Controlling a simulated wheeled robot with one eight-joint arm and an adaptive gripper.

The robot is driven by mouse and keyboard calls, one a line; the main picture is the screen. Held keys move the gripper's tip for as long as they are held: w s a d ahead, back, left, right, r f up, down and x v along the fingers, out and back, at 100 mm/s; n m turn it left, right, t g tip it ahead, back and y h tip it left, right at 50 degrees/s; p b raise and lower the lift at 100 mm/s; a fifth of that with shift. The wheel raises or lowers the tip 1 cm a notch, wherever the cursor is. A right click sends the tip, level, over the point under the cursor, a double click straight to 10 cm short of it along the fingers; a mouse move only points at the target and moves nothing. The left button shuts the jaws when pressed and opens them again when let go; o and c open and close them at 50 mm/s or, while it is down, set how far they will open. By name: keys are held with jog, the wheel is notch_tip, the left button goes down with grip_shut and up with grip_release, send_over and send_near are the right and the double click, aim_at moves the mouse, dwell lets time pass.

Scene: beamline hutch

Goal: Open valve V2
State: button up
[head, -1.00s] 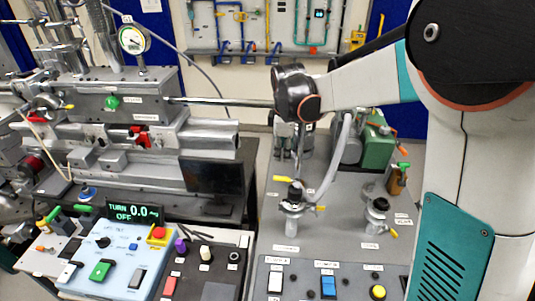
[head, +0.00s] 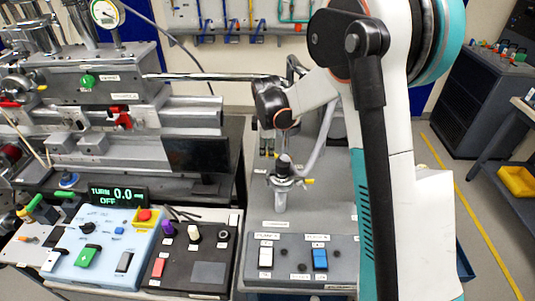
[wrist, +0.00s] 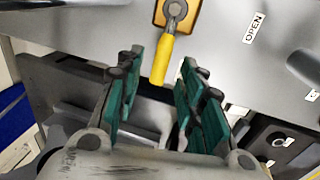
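In the wrist view, a valve with a yellow lever (wrist: 162,60) sits on an orange-yellow plate (wrist: 176,13) at the top. The lever points down the picture, toward my gripper. An OPEN label (wrist: 254,27) is on the grey surface to its right. My gripper (wrist: 160,66) is open, with green-padded fingers on either side of the lever's free end. A gap shows on both sides, and I see no grip on it. No V2 mark is readable. In the head view my gripper is not clearly visible, and I cannot tell which valve this is there.
In the head view, a fitting with a black top and yellow handle (head: 283,170) stands on the grey bench. A switch panel (head: 300,266) and a blue control box (head: 100,250) are in front. Floor shows at right.

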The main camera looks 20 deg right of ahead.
jog(key=shift+w+f, duration=0.2)
jog(key=shift+f, duration=0.85)
grip_shut()
